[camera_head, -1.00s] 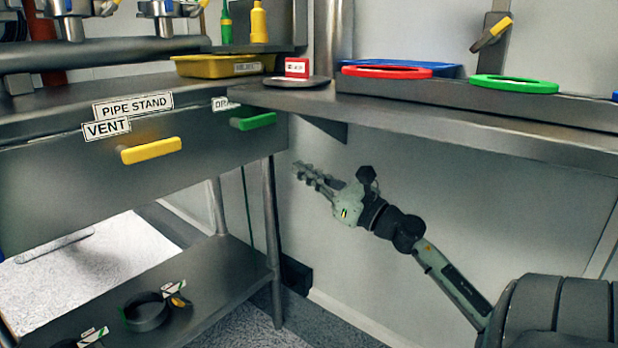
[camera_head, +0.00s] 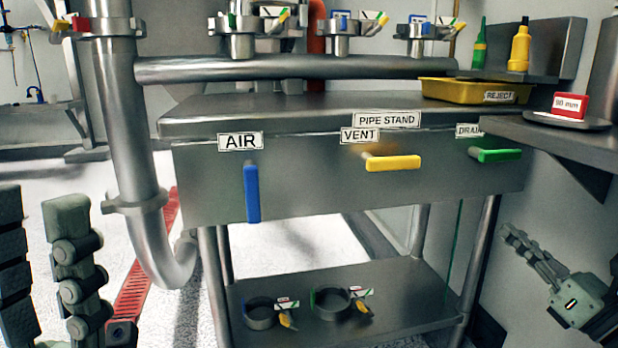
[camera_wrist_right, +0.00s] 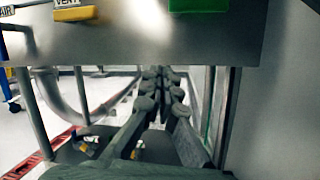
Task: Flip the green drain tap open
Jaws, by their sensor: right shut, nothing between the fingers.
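The green drain tap (camera_head: 497,155) is a bar handle lying sideways on the front of the steel pipe stand, under the partly hidden DRAIN label (camera_head: 468,131). In the right wrist view the green handle (camera_wrist_right: 198,5) shows at the top edge, above the fingers. My right gripper (camera_head: 512,235) is below the green handle and apart from it, at the right of the stand. Its fingers (camera_wrist_right: 163,75) are together and empty. Part of my left gripper (camera_head: 75,255) shows at the lower left, far from the green tap; its jaw state is unclear.
A yellow VENT handle (camera_head: 392,162) lies sideways and a blue AIR handle (camera_head: 252,193) hangs down. A steel ledge (camera_head: 560,140) with a red 90 mm block (camera_head: 570,106) juts out right of the green tap. A lower shelf (camera_head: 400,300) holds clamp rings.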

